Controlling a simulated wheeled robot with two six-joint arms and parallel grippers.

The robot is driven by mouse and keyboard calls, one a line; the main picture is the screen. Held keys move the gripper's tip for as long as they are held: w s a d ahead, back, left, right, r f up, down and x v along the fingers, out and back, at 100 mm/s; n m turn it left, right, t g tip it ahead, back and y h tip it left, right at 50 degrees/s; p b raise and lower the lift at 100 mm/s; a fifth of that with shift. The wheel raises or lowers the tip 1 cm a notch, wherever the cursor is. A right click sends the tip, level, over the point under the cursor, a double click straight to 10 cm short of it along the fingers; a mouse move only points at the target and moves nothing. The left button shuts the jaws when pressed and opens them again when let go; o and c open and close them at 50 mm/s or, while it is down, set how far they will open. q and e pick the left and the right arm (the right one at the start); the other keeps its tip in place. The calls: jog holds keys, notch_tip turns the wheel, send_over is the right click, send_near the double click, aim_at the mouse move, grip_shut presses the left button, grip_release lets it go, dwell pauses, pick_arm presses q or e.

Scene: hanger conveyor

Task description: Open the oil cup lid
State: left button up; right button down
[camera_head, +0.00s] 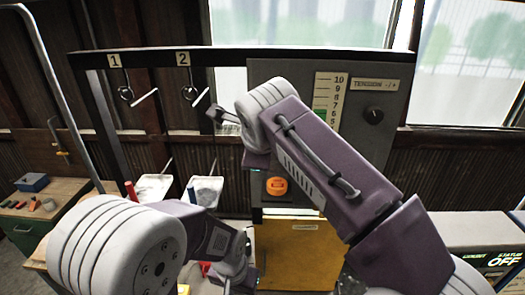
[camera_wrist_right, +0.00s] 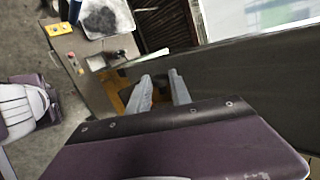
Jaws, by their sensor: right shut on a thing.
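No oil cup or lid can be made out clearly. In the wrist view my right gripper (camera_wrist_right: 162,84) shows two grey fingers reaching away over a yellow-brown surface (camera_wrist_right: 118,90). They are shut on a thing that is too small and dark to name. An orange round piece (camera_head: 277,185) sits on the machine, just left of my right arm.
A dark frame (camera_head: 140,59) with hooks numbered 1 and 2 stands behind. A grey tension panel (camera_head: 355,125) has a knob. White trays (camera_head: 152,187) stand at the left, beside a bench (camera_head: 55,200). A status box (camera_head: 490,245) reading OFF is at the right.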

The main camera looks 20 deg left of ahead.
jog(key=shift+s+a+f+n+h, duration=0.15)
jog(key=shift+a+f+n+h, duration=0.3)
jog(key=shift+h, duration=0.35)
jog(key=shift+a+f, duration=0.1)
jog(key=shift+f, duration=0.05)
jog(key=c, duration=1.3)
grip_release()
jog(key=shift+o, duration=0.5)
jog(key=shift+w, duration=0.2)
